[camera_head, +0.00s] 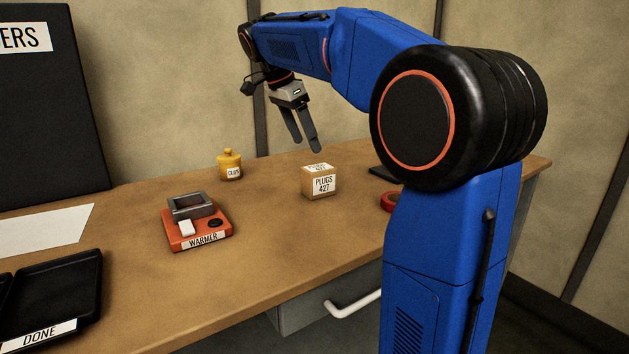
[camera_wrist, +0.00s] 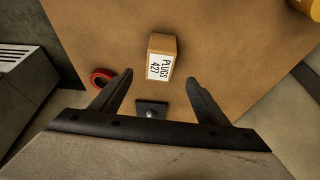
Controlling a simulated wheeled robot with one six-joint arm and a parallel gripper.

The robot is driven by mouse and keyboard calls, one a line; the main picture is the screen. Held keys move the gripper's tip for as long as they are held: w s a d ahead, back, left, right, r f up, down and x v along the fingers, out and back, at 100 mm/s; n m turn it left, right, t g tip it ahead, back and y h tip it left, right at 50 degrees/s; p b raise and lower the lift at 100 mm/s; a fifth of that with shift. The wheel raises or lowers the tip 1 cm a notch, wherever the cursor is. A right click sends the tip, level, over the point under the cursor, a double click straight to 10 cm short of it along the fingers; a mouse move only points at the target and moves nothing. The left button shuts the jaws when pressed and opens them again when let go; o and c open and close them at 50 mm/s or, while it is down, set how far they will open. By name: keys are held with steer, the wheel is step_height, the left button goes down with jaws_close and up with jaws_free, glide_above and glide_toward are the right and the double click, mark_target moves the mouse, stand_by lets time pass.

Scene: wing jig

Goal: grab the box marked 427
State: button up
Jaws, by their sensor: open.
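The box marked PLUGS 427 (camera_head: 320,184) is a small tan cardboard box with white labels on its top and side. It stands upright on the wooden table, right of centre in the head view. My gripper (camera_head: 306,145) is above the table, higher than the box and a little behind or to its left. Its two dark fingers are apart and empty. In the wrist view the box (camera_wrist: 162,57) lies beyond the fingertips of my gripper (camera_wrist: 157,78), roughly midway between them and not touched.
A red ring (camera_wrist: 102,77) and a dark square piece (camera_wrist: 152,109) lie near the box. A yellow CLIPS jar (camera_head: 230,165) and an orange WARMER (camera_head: 198,230) stand to its left. A black DONE tray (camera_head: 80,284) is at front left. Table between is clear.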

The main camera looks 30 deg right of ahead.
mark_target(323, 180)
steer(key=x, duration=1.4)
steer(key=shift+d+f, duration=0.25)
steer(key=shift+f, duration=0.05)
steer(key=c, duration=1.3)
